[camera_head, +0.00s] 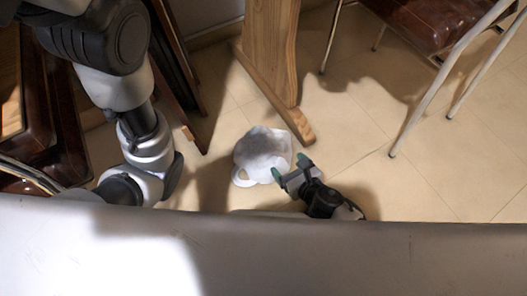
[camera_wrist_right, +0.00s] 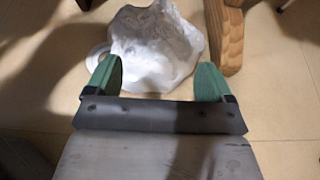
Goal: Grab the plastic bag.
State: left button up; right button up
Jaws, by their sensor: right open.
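A white plastic bag (camera_head: 262,153) lies crumpled on the tiled floor in the head view, with a loop handle at its lower left. My right gripper (camera_head: 288,172) is just to the right of the bag, its green fingertips close to the bag's edge. In the right wrist view the bag (camera_wrist_right: 155,45) lies ahead of and partly between the two spread green fingers of the right gripper (camera_wrist_right: 156,80). The gripper is open and holds nothing. I cannot tell whether the fingers touch the bag. My left arm shows at the left, but its gripper is out of view.
A wooden table leg (camera_head: 272,60) with a foot stands just behind the bag; it also shows in the right wrist view (camera_wrist_right: 227,35). A chair with metal legs (camera_head: 440,85) is at the upper right. Dark wooden furniture (camera_head: 40,120) is at the left. The floor (camera_head: 440,180) at the right is clear.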

aim_at(270, 146)
jog(key=b+x, duration=0.1)
jog(key=x, duration=0.2)
jog(key=b+x, duration=0.2)
jog(key=x, duration=0.1)
jog(key=shift+s+f, duration=0.1)
jog(key=shift+f, duration=0.25)
jog(key=b+x, duration=0.4)
jog(key=shift+d, duration=0.25)
jog(key=shift+w+a+b, duration=0.35)
jog(key=shift+w+b, duration=0.05)
jog(key=shift+w, duration=0.15)
jog(key=shift+c, duration=0.3)
jog(key=c, duration=1.1)
jog(key=shift+r, duration=0.1)
jog(key=shift+c, duration=0.2)
